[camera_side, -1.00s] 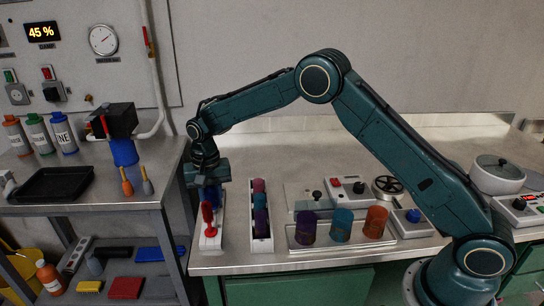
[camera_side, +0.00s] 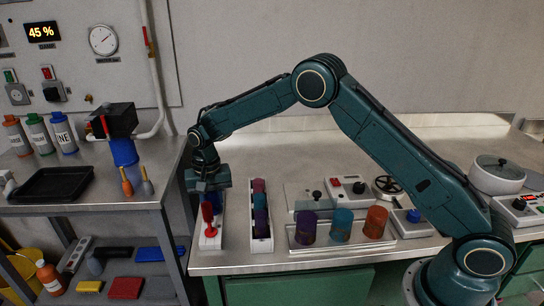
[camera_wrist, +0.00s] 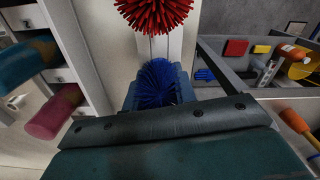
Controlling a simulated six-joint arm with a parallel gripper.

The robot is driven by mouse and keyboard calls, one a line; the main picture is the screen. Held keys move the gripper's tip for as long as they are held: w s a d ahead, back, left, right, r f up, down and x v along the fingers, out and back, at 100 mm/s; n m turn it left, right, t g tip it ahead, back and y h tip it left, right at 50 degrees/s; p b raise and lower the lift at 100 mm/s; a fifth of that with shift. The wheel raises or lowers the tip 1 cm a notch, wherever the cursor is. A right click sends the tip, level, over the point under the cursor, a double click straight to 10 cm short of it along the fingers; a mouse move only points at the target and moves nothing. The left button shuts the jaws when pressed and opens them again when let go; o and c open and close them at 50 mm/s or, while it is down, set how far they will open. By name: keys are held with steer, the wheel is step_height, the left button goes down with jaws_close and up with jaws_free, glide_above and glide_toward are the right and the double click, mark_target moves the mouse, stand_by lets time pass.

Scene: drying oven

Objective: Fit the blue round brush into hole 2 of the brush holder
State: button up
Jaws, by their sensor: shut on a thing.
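My gripper (camera_side: 208,184) is over the back part of the white brush holder (camera_side: 211,241), close above it in the side view. It is shut on the blue round brush (camera_wrist: 157,84), whose bristles show between the jaws in the wrist view. In the side view the brush is mostly hidden by the gripper and the red brush. The red round brush (camera_side: 208,216) stands upright at the front of the holder; it also shows at the top of the wrist view (camera_wrist: 153,12). Hole 2 and the lower end of the blue brush are hidden, so I cannot tell whether it is in a hole.
A white rack (camera_side: 262,245) with several coloured cylinders stands close to the right of the holder. A clear tray (camera_side: 330,245) with purple, teal and orange cylinders lies further right. The bench's left edge is close to the holder, with a gap before the grey side table (camera_side: 90,190).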

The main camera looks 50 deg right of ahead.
steer(key=shift+f, duration=0.15)
steer(key=o, duration=1.1)
steer(key=shift+c, duration=0.2)
step_height(320, 180, up, 14)
steer(key=shift+f, duration=0.1)
stand_by(0.3)
